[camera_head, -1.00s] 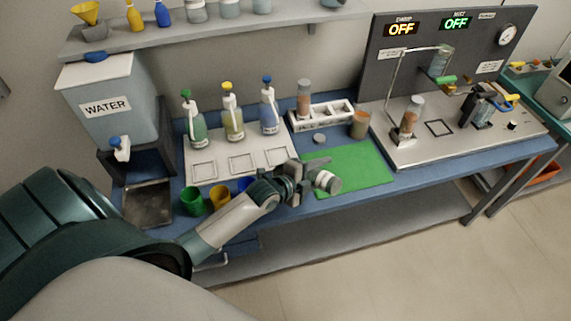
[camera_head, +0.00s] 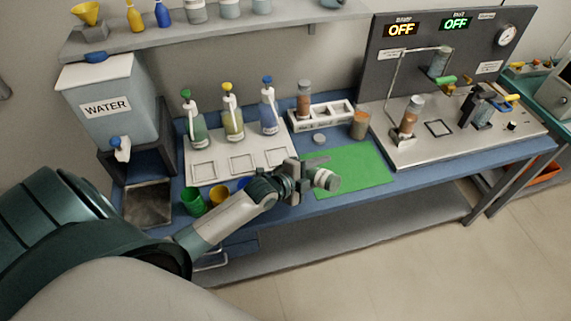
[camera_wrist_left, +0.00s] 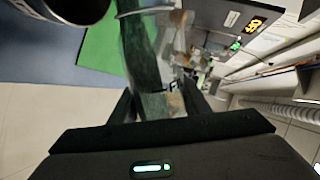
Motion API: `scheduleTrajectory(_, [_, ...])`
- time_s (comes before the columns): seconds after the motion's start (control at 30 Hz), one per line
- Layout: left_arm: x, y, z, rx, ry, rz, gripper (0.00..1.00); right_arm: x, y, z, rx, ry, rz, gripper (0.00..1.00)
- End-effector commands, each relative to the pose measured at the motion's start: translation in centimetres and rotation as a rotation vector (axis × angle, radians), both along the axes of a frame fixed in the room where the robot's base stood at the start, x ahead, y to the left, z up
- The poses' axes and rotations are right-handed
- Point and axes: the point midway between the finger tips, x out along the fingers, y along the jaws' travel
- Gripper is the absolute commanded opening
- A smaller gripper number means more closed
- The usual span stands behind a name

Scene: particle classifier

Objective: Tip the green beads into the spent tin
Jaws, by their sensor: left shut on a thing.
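My left gripper (camera_head: 302,178) is low over the left edge of the green mat, and its two dark fingers show in the left wrist view (camera_wrist_left: 158,98). It is shut on a clear vial (camera_wrist_left: 142,60) with dark green inside, whose rim faces away from the wrist. The vial seems laid over close to level; single beads cannot be made out. A small grey cylinder (camera_head: 326,180), perhaps the spent tin, shows just right of the gripper. A dark round metal body (camera_wrist_left: 72,8) is cut off at the wrist view's top left. My right gripper is not in view.
The green mat (camera_head: 362,168) is mostly clear. A green cup (camera_head: 192,201) and a yellow cup (camera_head: 218,197) stand near my forearm.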

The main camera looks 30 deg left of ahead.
Motion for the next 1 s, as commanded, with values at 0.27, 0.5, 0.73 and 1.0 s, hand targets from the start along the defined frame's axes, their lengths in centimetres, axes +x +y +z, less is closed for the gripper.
scheduleTrajectory(0.27, [0.04,0.06,0.25,-0.016,0.001,-0.001,0.11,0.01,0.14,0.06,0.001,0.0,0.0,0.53])
scheduleTrajectory(0.5, [0.04,0.08,0.35,-0.026,0.003,-0.001,0.11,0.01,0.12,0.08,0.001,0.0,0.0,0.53])
scheduleTrajectory(0.73, [0.05,0.12,0.48,-0.039,0.004,0.0,0.11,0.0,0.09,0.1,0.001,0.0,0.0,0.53])
scheduleTrajectory(1.0, [0.06,0.2,0.62,-0.052,0.006,0.0,0.11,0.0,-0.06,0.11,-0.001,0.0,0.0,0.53])
